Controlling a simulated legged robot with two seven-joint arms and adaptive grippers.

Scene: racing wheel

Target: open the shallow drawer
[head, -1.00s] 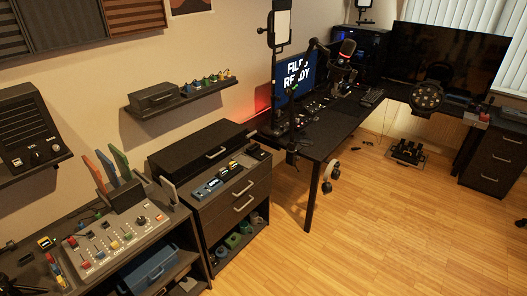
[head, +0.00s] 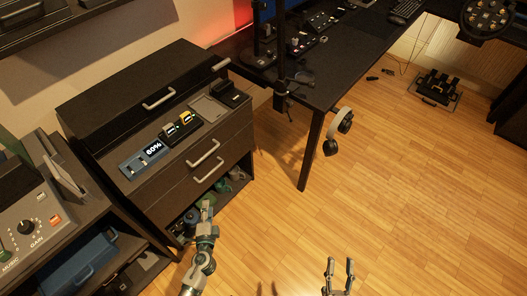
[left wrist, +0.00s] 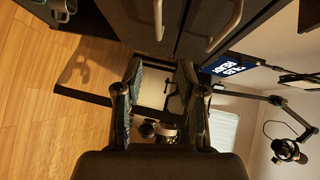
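The dark cabinet (head: 170,190) has two drawer fronts with pale bar handles. The upper handle (head: 204,153) is on the thinner-looking, shallow front, and the lower handle (head: 209,172) is just below. Both drawers look shut. In the left wrist view the upper handle (left wrist: 226,24) and lower handle (left wrist: 158,20) show at the top, beyond my fingers. My left gripper (head: 206,207) is below and in front of the handles, touching neither. Its fingers (left wrist: 160,92) are apart with nothing between them. My right gripper (head: 340,264) is open and empty over the floor at the bottom.
A dark box with a handle (head: 158,98) and small devices (head: 180,127) sit on the cabinet top. An open shelf is below the drawers. The desk leg (head: 311,150) and hanging headphones (head: 338,130) stand to the right. Wood floor (head: 400,200) in front is clear.

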